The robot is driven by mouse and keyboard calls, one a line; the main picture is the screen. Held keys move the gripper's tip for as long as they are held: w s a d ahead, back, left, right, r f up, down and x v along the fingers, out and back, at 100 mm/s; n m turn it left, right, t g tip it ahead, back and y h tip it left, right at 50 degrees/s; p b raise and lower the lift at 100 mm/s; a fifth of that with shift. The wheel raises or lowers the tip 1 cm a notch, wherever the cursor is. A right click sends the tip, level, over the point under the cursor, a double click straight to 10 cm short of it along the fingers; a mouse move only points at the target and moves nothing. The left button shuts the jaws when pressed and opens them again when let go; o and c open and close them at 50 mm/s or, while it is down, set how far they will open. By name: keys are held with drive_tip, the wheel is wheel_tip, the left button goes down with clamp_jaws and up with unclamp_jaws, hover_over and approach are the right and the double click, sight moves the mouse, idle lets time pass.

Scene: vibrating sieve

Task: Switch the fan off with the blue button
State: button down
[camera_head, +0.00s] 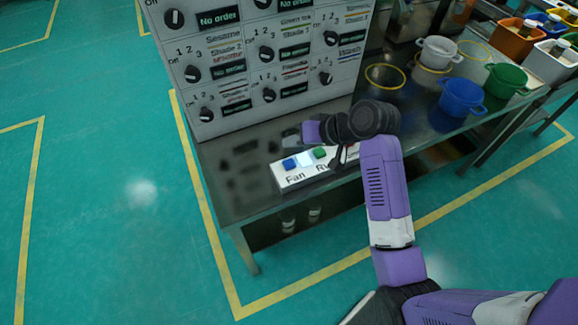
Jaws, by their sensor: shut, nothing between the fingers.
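The blue button (289,163) is on a white button box (293,181) on the dark metal table. The box bears the label "Fan" below the blue button and a partly hidden label starting with "R" to its right. A pale square and a green button (320,153) are right of the blue one. My gripper (338,163) is shut and empty, pointing down over the right part of the box, right of the green button. It hides that part, and I cannot tell whether it touches the box. The blue button is uncovered.
A large panel with black knobs (265,55) stands behind the box. A blue pot (462,96), a white pot (438,52) and a green pot (505,79) are at right. The table's front edge is close to the box. The tabletop left of the box is clear.

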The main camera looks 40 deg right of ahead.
sight(292, 164)
wheel_tip(292, 164, down, 4)
drive_tip(key=b, duration=0.3)
drive_tip(key=shift+f+b, duration=0.5)
drive_tip(key=shift+f, duration=0.45)
drive_tip(key=shift+f, duration=0.15)
idle(1.1)
drive_tip(key=shift+f, duration=0.25)
drive_tip(key=shift+f, duration=0.5)
idle(0.7)
drive_tip(key=shift+r, duration=0.15)
drive_tip(key=shift+r+p, duration=0.75)
drive_tip(key=shift+p, duration=0.2)
